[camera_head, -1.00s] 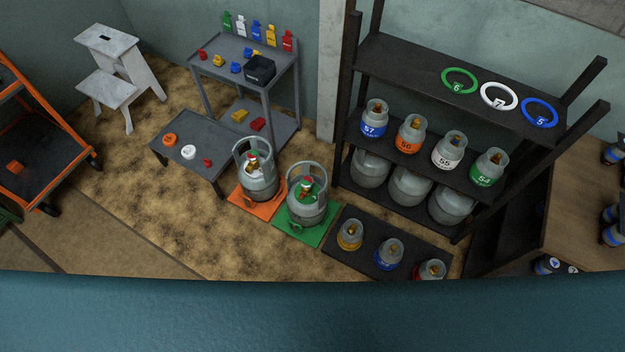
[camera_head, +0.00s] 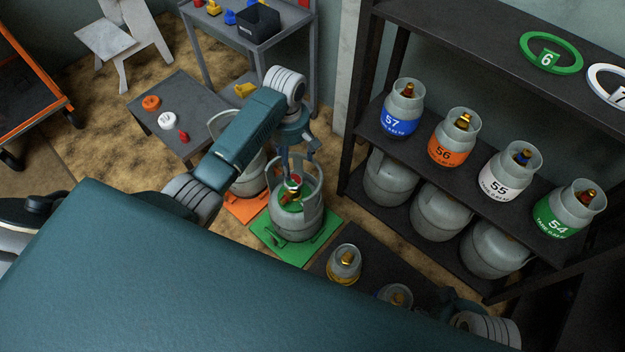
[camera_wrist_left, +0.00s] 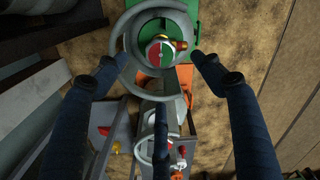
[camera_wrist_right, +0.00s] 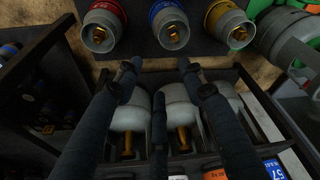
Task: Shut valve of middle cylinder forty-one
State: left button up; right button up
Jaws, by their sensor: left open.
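A grey gas cylinder (camera_head: 297,222) with a collar stands on a green scale (camera_head: 275,246). Its red, green and white valve wheel (camera_wrist_left: 160,51) faces up inside the collar in the left wrist view. I cannot read the number forty-one on any cylinder. My left gripper (camera_head: 298,158) is open above this cylinder, its fingers spread around the collar's near side and apart from the wheel. A second grey cylinder (camera_head: 250,178) stands on an orange scale (camera_head: 247,208), partly hidden by my left arm. My right gripper (camera_wrist_right: 158,72) is open and empty.
A dark shelf (camera_head: 395,150) holds cylinders 57, 56, 55 and 54, with larger grey ones below. Small cylinders, one with a yellow band (camera_head: 344,264), stand on a low dark platform (camera_head: 325,262). A low grey table (camera_head: 190,150) holds loose caps.

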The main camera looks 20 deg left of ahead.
pick_arm(q)
jog(key=b, duration=0.2)
send_over(295, 181)
notch_tip(295, 181, down, 5)
jog(key=shift+a+f, duration=0.1)
jog(key=shift+a, duration=0.05)
notch_tip(295, 181, down, 3)
jog(key=shift+f+b, duration=0.2)
jog(key=shift+b, duration=0.6)
jog(key=shift+f, duration=0.6)
jog(key=shift+f+b, duration=0.3)
jog(key=c, duration=1.2)
pick_arm(e)
notch_tip(295, 181, up, 6)
jog(key=w+t, duration=0.2)
jog(key=shift+w+a+f, duration=0.2)
jog(key=shift+w+a, duration=0.2)
jog(key=shift+a, duration=0.05)
